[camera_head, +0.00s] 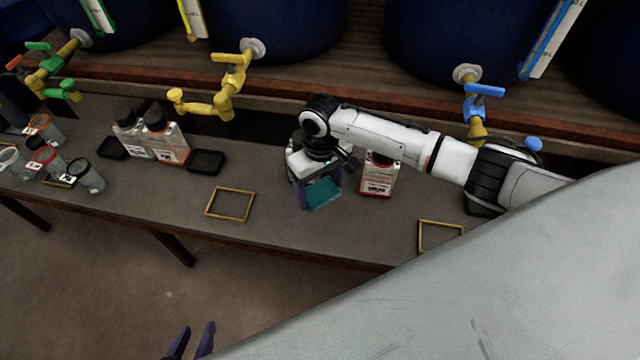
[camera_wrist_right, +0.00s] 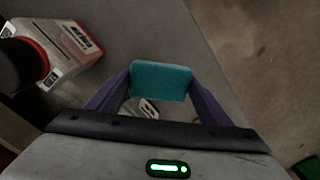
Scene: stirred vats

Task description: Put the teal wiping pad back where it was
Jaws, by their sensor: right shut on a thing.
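The teal wiping pad (camera_head: 322,194) is held between the fingers of my right gripper (camera_head: 318,190) above the middle of the grey bench. In the right wrist view the pad (camera_wrist_right: 161,81) sits between the two purple fingers of my right gripper (camera_wrist_right: 160,88), which is shut on it. Something pale lies below or behind the pad, too small to tell. My left gripper (camera_head: 190,343) shows at the bottom edge of the head view, its two dark fingers apart, low in front of the bench, with nothing seen between them.
A bottle with a red-edged label (camera_head: 379,177) stands just right of my right gripper; it also shows in the wrist view (camera_wrist_right: 65,42). Two yellow frames (camera_head: 230,204) (camera_head: 440,236) lie on the bench. Bottles, dark trays and jars (camera_head: 90,178) stand left. Vat taps (camera_head: 225,95) overhang the back.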

